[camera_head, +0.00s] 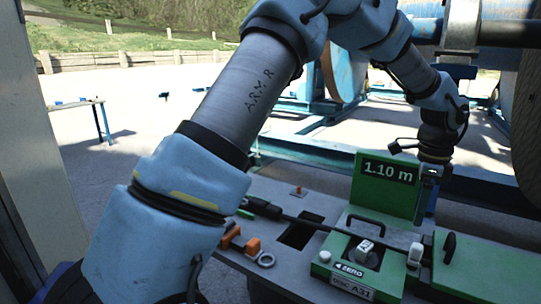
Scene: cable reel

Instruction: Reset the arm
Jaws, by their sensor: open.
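My arm, grey and light blue, arches from the lower left up across the view and down at the right. My gripper (431,190) points down at the right edge of the green display panel (385,184), which reads "1.10 m". It is small and dark here, and the panel may cover part of it. Its jaws are open, and I see nothing held in them. I cannot tell whether it touches the panel or the bench.
A grey bench (270,191) carries the green measuring unit (345,270) marked "ZERO", with a black cable (315,223) running across. Orange blocks (252,246) and a metal ring (266,260) lie at the left. Large blue-framed reels (345,70) stand behind; open paved ground lies left.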

